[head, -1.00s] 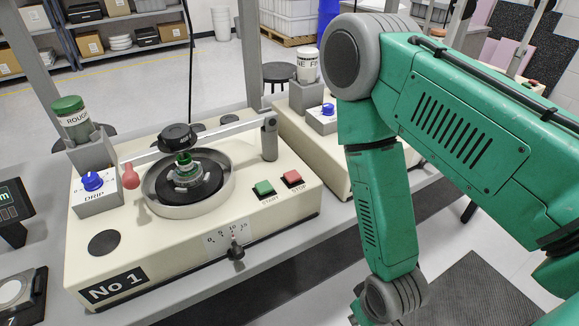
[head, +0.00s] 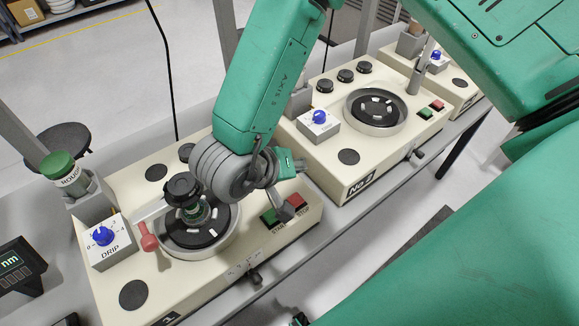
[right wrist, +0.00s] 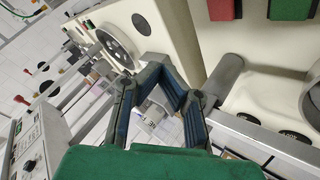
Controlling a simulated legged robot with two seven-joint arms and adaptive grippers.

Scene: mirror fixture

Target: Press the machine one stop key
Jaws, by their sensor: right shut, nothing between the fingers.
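Machine one (head: 185,285) is the near cream machine, its label partly cut off at the bottom. Its red stop key (head: 297,200) sits at the front right, right of the green start key (head: 269,217). My right gripper (head: 287,212) is over these keys and partly covers them; I cannot tell whether it touches one. In the right wrist view its fingertips (right wrist: 154,62) are together with nothing between them. There the red key (right wrist: 222,8) and green key (right wrist: 289,9) show at the top edge, apart from the fingertips in the picture.
A black-capped pivot arm and lapping plate (head: 205,235) lie left of my gripper. A blue drip knob (head: 103,236) is further left. Machine two (head: 350,185), with its own red and green keys, stands to the right.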

